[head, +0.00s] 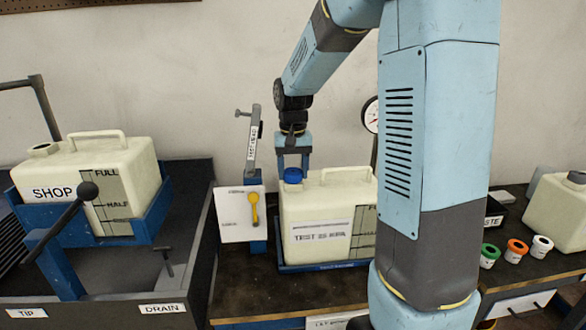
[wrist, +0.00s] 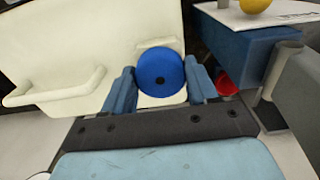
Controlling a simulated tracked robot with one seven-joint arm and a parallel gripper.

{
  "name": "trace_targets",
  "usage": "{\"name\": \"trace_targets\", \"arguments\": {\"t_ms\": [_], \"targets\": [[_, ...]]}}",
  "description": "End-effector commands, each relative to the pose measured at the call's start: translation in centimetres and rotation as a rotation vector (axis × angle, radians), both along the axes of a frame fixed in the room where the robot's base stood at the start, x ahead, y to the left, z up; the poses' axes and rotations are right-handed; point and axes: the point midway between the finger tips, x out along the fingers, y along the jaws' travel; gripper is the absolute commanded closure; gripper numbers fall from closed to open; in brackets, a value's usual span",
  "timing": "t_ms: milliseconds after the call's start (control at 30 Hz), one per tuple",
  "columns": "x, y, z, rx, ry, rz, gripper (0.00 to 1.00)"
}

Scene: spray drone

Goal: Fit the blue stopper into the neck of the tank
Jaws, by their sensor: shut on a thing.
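The blue stopper (head: 293,175) is at the top left of the cream tank (head: 300,215) marked TEST 15 KPA, in the head view. The neck shows only as a pale edge (wrist: 158,44) behind the stopper in the wrist view. The stopper hides the neck opening, so I cannot tell how deep it sits.
A stand with a TEST HEAD arm (head: 254,140) and a yellow lever (head: 254,207) is just left of the tank. The SHOP tank (head: 100,170) stands in a blue cradle further left.

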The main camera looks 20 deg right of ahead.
Motion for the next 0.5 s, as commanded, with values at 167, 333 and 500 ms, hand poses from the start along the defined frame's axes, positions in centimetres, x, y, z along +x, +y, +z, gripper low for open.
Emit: {"name": "trace_targets", "arguments": {"t_ms": [167,333,500], "targets": [[0.0,0.0,-0.12,0.0,0.0,0.0,0.32],[-0.01,0.0,-0.12,0.0,0.0,0.0,0.16],[-0.01,0.0,-0.12,0.0,0.0,0.0,0.12]]}}
